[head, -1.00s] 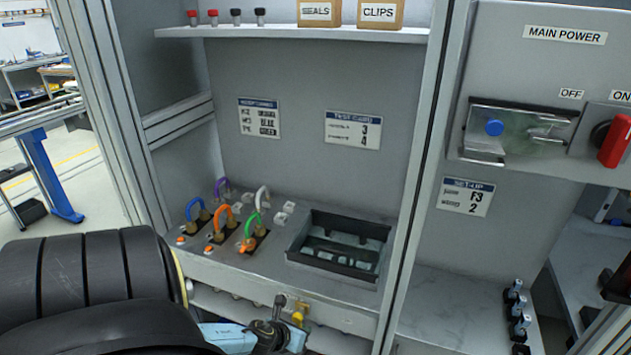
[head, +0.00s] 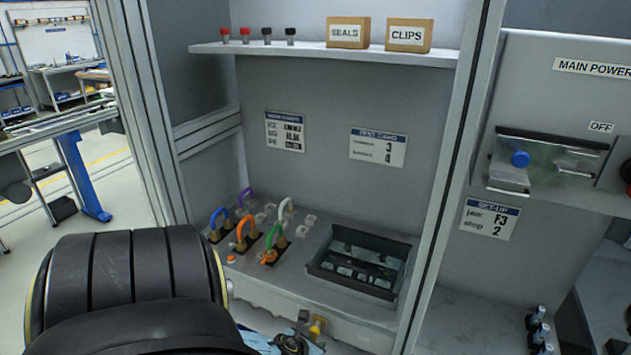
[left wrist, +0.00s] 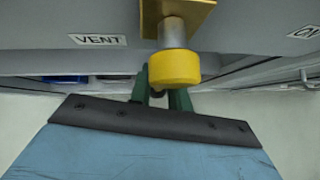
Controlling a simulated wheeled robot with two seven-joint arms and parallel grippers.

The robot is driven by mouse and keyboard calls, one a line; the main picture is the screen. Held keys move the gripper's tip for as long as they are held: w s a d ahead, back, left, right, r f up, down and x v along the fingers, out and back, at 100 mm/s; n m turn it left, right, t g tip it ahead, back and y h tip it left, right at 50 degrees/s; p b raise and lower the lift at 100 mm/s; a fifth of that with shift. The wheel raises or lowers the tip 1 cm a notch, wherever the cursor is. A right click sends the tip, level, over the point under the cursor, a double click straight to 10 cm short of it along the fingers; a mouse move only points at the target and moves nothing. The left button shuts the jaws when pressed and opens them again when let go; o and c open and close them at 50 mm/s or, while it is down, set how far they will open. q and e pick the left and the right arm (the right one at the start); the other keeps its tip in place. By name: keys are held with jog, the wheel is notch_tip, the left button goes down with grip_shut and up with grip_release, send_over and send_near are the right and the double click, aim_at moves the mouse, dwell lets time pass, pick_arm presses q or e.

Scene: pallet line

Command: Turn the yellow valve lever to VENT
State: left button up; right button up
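The yellow valve lever (left wrist: 174,68) hangs below a brass plate on a grey metal stem. In the head view the lever (head: 318,326) is small, on the lower front of the cabinet. A VENT label (left wrist: 99,40) is left of the lever in the left wrist view. My left gripper (left wrist: 162,98) has green fingers with a narrow gap between them. The lever's rounded end partly covers them, and I see no clear grip on it. My right gripper is not in view.
A second label (left wrist: 303,33), cut off, is at the right. Above the lever, a ledge carries coloured cable loops (head: 246,233) and a black tray (head: 318,268). A cabinet post (head: 440,215) stands to the right. A covered blue button (head: 520,159) is farther right.

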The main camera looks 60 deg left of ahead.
pick_arm(q)
jog(key=shift+o, duration=1.1)
jog(key=shift+s+d+f, duration=0.15)
jog(key=shift+s+f, duration=0.2)
jog(key=shift+w+r, duration=0.1)
jog(key=shift+r, duration=0.05)
jog(key=shift+r, duration=0.2)
jog(key=p+v, duration=0.4)
jog(key=v, duration=0.9)
jog(key=shift+f, duration=0.1)
